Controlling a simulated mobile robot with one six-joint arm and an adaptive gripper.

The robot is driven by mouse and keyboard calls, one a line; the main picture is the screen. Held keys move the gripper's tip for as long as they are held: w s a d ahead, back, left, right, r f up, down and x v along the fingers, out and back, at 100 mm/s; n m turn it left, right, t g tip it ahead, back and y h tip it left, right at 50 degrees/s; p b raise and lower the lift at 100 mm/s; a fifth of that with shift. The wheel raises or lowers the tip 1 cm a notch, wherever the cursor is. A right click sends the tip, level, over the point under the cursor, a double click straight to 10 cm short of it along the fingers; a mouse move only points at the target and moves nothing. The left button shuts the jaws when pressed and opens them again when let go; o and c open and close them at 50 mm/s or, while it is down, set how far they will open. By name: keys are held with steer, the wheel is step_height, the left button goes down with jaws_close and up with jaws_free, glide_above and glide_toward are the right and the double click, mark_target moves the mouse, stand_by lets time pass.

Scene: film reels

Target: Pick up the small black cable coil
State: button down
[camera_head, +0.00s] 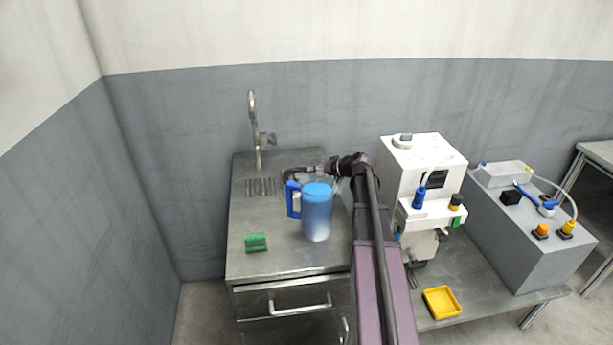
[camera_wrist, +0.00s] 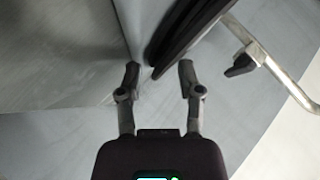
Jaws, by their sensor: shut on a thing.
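In the wrist view the small black cable coil (camera_wrist: 188,42) shows as a dark curved band, seen nearly edge-on. Its near end lies between the two fingers of my gripper (camera_wrist: 159,68), which is shut on it with the fingers still some way apart. In the head view my gripper (camera_head: 300,174) is over the back of the steel sink counter, behind the blue jug. A dark rounded shape at its left end is probably the coil (camera_head: 287,175), but it is small and partly hidden by the jug.
The blue jug (camera_head: 317,212) stands close in front of my gripper. A green sponge-like block (camera_head: 256,242) lies on the counter (camera_head: 283,263). A tall faucet (camera_head: 253,130) rises at the back left. A white machine (camera_head: 424,165) and a yellow tray (camera_head: 441,303) are to the right.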

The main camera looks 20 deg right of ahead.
steer(key=shift+r, duration=0.1)
step_height(320, 180, up, 10)
steer(key=p, duration=1)
stand_by(0.8)
